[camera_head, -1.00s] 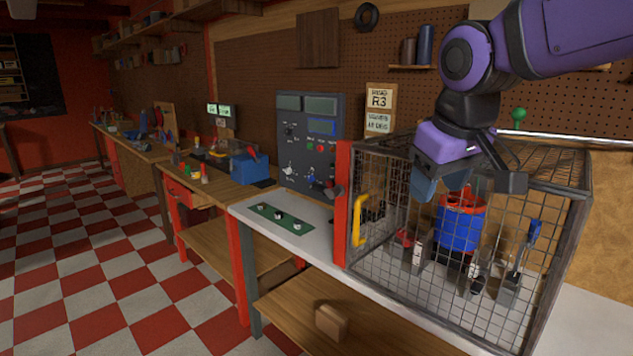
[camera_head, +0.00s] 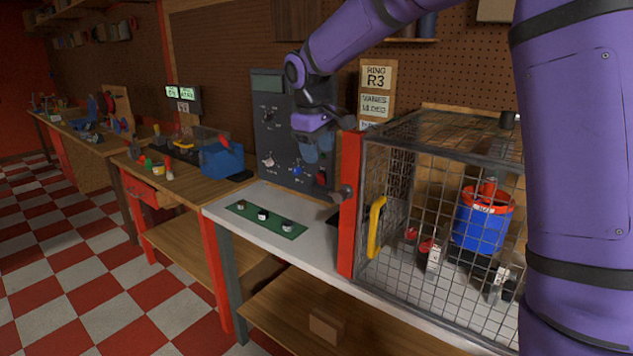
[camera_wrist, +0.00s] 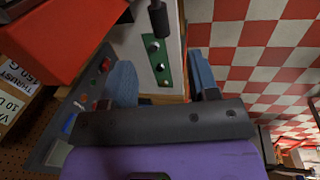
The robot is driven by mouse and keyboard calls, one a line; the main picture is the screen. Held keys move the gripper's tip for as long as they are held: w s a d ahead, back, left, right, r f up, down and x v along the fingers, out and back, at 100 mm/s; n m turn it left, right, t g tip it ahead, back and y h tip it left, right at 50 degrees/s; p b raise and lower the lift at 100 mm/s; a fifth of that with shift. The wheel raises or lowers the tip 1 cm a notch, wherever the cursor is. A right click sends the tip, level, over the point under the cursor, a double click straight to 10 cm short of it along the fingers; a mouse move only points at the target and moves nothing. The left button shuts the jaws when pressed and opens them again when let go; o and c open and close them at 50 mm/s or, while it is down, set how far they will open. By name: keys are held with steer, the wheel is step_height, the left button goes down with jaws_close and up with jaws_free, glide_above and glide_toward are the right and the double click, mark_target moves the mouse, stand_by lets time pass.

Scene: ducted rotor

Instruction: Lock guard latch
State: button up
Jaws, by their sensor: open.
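The guard is a wire-mesh cage (camera_head: 440,142) on the bench, with a yellow handle (camera_head: 376,228) on its front. A red post (camera_head: 348,240) stands at its left edge. A dark latch-like knob (camera_head: 342,193) sticks out from the post's left side. In the wrist view a dark cylinder (camera_wrist: 158,18), seemingly this knob, shows at the top beside the red post (camera_wrist: 65,38). My gripper (camera_head: 318,152) is left of the post, above the knob and before the control panel. In the wrist view its blue fingers (camera_wrist: 160,80) are apart with nothing between them.
A grey control panel (camera_head: 268,140) with knobs stands behind my gripper. A red-and-blue container (camera_head: 482,225) is inside the cage. My purple arm hides the cage's right side.

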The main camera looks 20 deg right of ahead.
mark_target(322, 186)
steer(key=f, duration=0.3)
steer(key=w+d+f, duration=0.1)
steer(key=f, duration=0.6)
steer(key=shift+w+d+f, duration=0.3)
steer(key=shift+w+f, duration=0.1)
jaws_close()
